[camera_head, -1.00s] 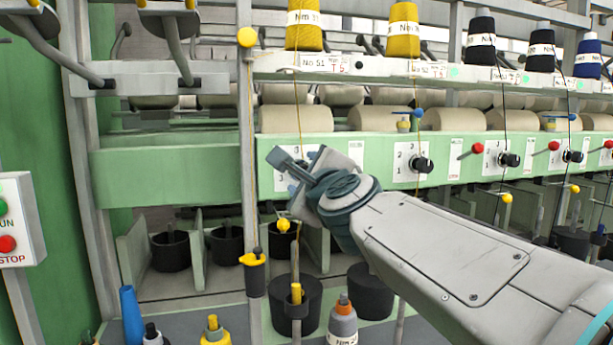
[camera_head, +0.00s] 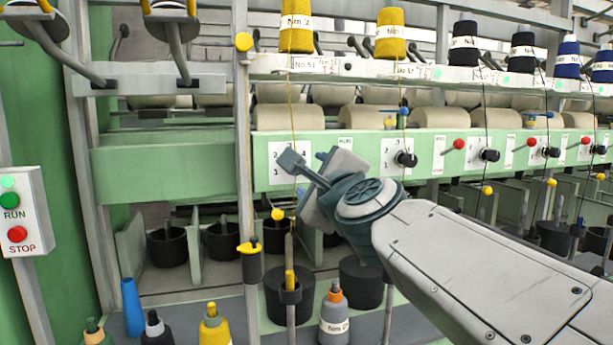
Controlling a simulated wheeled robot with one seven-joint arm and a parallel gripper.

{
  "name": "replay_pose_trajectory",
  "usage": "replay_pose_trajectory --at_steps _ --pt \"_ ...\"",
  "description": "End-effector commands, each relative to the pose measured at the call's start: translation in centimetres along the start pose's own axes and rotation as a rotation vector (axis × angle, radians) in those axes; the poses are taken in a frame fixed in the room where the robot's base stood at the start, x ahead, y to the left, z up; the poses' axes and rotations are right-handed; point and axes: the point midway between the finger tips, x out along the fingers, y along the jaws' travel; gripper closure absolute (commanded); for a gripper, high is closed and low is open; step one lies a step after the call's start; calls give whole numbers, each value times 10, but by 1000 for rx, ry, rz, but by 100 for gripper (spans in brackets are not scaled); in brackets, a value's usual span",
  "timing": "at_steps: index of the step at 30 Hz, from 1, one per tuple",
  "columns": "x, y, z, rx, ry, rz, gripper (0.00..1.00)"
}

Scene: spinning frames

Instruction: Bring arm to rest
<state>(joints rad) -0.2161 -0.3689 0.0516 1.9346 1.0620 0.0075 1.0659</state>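My gripper (camera_head: 302,178) is in the middle of the view, at the end of my grey and white arm, which reaches in from the lower right. It hangs in front of the green panel (camera_head: 160,172) of the spinning frame. One finger points up and left. The other finger is mostly hidden behind the hand, so I cannot tell how far apart they are. I see nothing held in it. A thin yellow thread passes close to the fingers; I cannot tell whether it touches them.
A box with RUN and STOP buttons (camera_head: 18,218) stands at the left. Yellow bobbins (camera_head: 297,25) sit on the top rail. Below are black pots (camera_head: 170,247), a blue cone (camera_head: 132,307), a yellow bottle (camera_head: 214,328) and a grey bottle (camera_head: 335,318). A grey post (camera_head: 245,150) stands left of my gripper.

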Motion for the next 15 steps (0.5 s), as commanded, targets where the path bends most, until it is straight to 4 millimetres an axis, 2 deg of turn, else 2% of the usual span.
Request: replay_pose_trajectory --at_steps 8,11,15 --pt "0 5 6 -42 -11 29 49" --pt "-4 11 2 -181 -8 101 49" --pt "-20 34 -17 -522 -16 304 49"
